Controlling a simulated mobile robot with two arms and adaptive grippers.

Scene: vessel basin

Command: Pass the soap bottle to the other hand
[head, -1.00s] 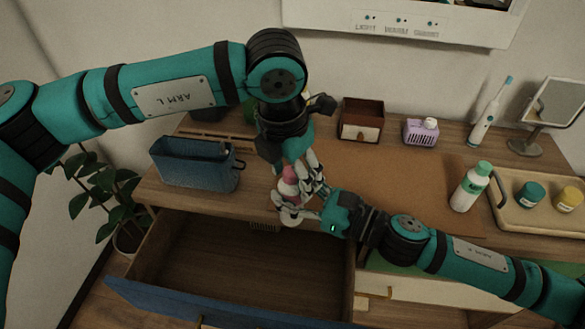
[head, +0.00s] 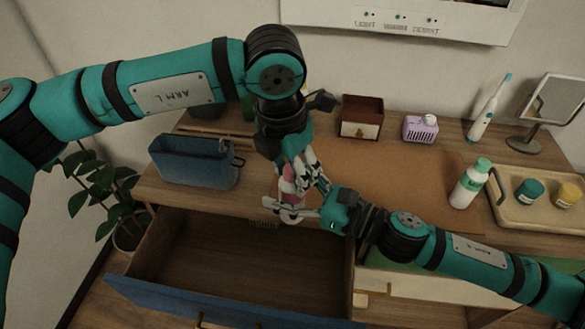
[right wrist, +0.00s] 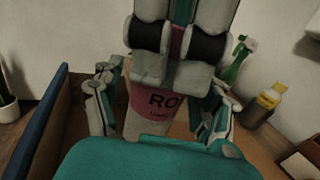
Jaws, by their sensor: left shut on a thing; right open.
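The soap bottle (head: 288,187), pale with a pink label, hangs below my left gripper (head: 298,178) above the front edge of the dresser top. My left gripper is shut on its upper part. In the right wrist view the bottle (right wrist: 152,112) shows lettering starting "RO", and the left fingers cover the part above. My right gripper (head: 280,208) is open at the bottle's lower part. In the right wrist view its fingers stand on either side of the bottle, with no clear contact visible. The bottle's base is partly hidden.
An open drawer (head: 250,265) lies below the hands. A blue bin (head: 195,163) stands to the left. A white and green bottle (head: 468,187) and a tray (head: 512,219) with two jars stand to the right. The mat between is clear.

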